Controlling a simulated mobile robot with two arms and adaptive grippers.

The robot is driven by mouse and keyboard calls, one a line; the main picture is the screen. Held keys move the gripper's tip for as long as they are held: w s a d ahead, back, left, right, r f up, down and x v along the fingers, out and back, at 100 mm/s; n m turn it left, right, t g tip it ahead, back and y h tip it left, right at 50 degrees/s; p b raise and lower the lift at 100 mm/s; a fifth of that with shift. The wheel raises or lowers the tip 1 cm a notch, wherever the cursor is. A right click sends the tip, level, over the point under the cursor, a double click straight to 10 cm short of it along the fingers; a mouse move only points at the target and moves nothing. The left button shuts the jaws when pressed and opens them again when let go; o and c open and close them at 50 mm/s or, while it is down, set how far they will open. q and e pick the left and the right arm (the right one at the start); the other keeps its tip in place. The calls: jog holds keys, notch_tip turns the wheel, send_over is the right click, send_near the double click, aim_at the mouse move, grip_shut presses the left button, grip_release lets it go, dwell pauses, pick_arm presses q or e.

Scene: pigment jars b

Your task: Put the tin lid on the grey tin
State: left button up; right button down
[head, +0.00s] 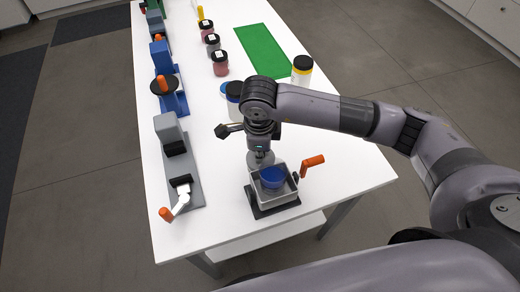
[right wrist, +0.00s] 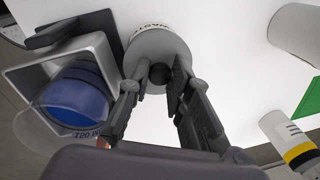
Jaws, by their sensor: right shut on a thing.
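My right gripper (head: 260,150) points down just behind the grey square holder near the table's front. In the right wrist view my right gripper (right wrist: 160,85) is shut on the dark knob of a round grey lid (right wrist: 160,48). In the head view the lid (head: 260,160) shows as a grey disc under the gripper. A pale band lettered "WASTE" (right wrist: 150,27) shows at the lid's far edge. It looks like part of a tin's side, but the rest is hidden, so I cannot tell whether the lid rests on it. My left gripper is not in view.
The grey square holder (head: 252,193) holds a blue jar (head: 272,178); an orange-handled crank (head: 312,161) is at its right. A yellow-banded jar (head: 301,72) stands by the green mat (head: 262,50). Grey and blue devices line the left edge.

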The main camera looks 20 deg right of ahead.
jog(key=shift+f, duration=0.2)
jog(key=c, duration=1.4)
grip_release()
